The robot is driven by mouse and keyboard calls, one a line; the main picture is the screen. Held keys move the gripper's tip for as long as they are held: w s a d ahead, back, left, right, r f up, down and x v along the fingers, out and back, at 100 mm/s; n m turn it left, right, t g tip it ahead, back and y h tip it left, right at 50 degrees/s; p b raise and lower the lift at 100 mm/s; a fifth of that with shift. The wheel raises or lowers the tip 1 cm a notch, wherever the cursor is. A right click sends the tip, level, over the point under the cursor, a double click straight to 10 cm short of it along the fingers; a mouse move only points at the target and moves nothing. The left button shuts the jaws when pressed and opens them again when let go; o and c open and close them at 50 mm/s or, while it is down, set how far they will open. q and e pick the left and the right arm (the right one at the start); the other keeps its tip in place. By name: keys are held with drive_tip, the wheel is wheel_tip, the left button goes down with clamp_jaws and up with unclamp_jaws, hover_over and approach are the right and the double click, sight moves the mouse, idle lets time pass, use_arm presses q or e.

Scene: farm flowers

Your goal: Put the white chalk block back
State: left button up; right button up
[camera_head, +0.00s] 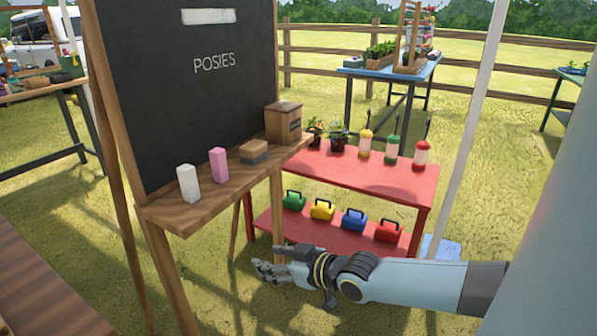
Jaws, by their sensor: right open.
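The white chalk block (188,183) stands upright near the left end of the wooden ledge (170,217) under the blackboard (190,95). A pink chalk block (219,165) stands upright to its right. The board reads "POSIES", with a white smear (208,16) above the word. My right gripper (262,271) is open, with nothing seen in it. It is below and to the right of the ledge, apart from the chalk, and its arm comes in from the right. My left gripper is not in view.
A red two-level table (375,178) behind holds plants, bottles and several small coloured boxes. A brown wooden surface (40,285) lies at lower left. A pale pole (470,130) stands at right.

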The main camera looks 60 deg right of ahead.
drive_tip(key=s+f+g, duration=0.5)
drive_tip(key=s+f, duration=0.8)
drive_tip(key=f, duration=0.4)
drive_tip(key=s+a+f+g, duration=0.2)
drive_tip(key=s+a+f, duration=0.1)
drive_tip(key=s, duration=0.5)
drive_tip(key=s+a+f+g, duration=0.3)
drive_tip(key=s+f, duration=0.2)
drive_tip(key=s, duration=0.4)
drive_tip(key=s+a+f+g, duration=0.2)
drive_tip(key=s+a+f, duration=0.2)
drive_tip(key=s, duration=0.5)
drive_tip(key=shift+s+f+g, duration=0.15)
drive_tip(key=shift+f+g, duration=0.25)
drive_tip(key=shift+f, duration=0.05)
